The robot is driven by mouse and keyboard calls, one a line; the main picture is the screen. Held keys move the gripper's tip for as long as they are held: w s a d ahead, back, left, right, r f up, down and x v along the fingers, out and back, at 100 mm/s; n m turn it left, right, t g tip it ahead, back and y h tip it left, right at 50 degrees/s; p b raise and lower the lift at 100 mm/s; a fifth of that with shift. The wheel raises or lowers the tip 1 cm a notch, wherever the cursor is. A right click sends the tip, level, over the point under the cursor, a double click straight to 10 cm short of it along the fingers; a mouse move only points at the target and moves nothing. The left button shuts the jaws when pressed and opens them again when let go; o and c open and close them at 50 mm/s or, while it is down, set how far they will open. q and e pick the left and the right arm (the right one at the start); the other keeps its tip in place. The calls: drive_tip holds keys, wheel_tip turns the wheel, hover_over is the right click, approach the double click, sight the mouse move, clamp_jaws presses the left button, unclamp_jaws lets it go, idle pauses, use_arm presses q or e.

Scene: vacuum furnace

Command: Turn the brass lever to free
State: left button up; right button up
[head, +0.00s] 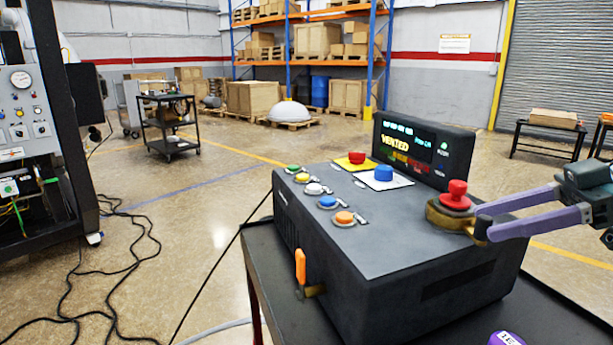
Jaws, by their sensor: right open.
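A dark grey control box (420,255) stands on a black cart. On its right end, a brass collar with a short lever (440,215) sits around the base of a red mushroom button (456,196). My right gripper (484,222) comes in from the right with two purple fingers apart. The fingertips are at the collar's right side, around or just beside the short dark-brass lever end; I cannot tell if they touch it. An orange-handled lever with a brass stem (301,268) is on the box's front left side. My left gripper is not in view.
Several coloured buttons (327,202), a red and a blue knob (383,173), and a display reading VENTED (395,144) are on the box. A purple object (506,338) lies at the cart's lower right. Cables run across the floor at left.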

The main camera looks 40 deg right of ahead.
drive_tip(key=v, duration=0.7)
drive_tip(key=shift+s, duration=0.2)
drive_tip(key=shift+d+r, duration=0.1)
drive_tip(key=shift+d, duration=0.05)
